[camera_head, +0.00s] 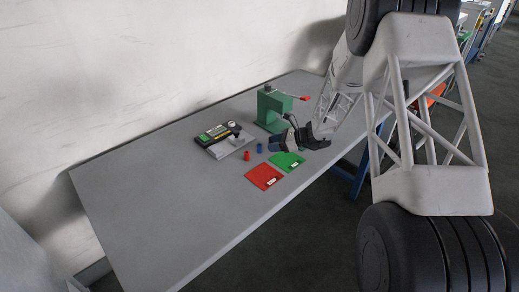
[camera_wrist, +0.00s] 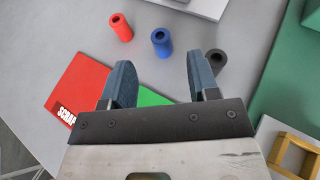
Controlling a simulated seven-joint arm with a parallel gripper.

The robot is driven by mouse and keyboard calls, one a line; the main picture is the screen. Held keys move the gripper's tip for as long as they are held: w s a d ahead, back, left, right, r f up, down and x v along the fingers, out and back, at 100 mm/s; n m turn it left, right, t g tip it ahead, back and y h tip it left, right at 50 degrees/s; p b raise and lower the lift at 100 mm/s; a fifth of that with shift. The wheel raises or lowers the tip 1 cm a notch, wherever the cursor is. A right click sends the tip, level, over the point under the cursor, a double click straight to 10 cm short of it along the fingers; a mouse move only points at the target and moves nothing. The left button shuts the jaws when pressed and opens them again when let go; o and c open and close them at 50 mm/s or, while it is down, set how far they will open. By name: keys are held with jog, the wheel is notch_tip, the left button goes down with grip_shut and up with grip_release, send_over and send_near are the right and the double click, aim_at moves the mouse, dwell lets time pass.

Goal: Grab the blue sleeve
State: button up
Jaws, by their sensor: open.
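The blue sleeve (camera_wrist: 161,42) is a small hollow cylinder on the grey table, between a red sleeve (camera_wrist: 121,27) and a dark grey sleeve (camera_wrist: 216,60) in the wrist view. It also shows in the head view (camera_head: 259,148), left of my gripper (camera_head: 290,141). In the wrist view my gripper (camera_wrist: 157,75) has its two blue-grey fingers spread apart with nothing between them. The blue sleeve lies just beyond the fingertips, a little left of the right finger. The red sleeve also shows in the head view (camera_head: 247,155).
A red card marked SCRAP (camera_wrist: 80,85) and a green card (camera_head: 286,161) lie on the table (camera_head: 160,190). A green press (camera_head: 272,106) stands behind my gripper. A flat device with a grey plate (camera_head: 230,145) lies to the left. The table's left part is clear.

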aim_at(260, 145)
jog(key=shift+a, duration=0.1)
jog(key=shift+x, duration=2.5)
jog(key=shift+c, duration=0.5)
jog(key=c, duration=0.9)
jog(key=shift+r, duration=0.1)
jog(key=shift+r, duration=0.7)
notch_tip(260, 145, up, 2)
jog(key=shift+r, duration=0.1)
jog(key=s+d, duration=0.1)
jog(key=s, duration=0.4)
jog(key=s+d, duration=0.1)
jog(key=s, duration=0.4)
jog(key=s+d+r, duration=0.1)
jog(key=s, duration=0.4)
jog(key=shift+s+d+r, duration=0.1)
jog(key=shift+s+d, duration=0.1)
jog(key=shift+s, duration=0.1)
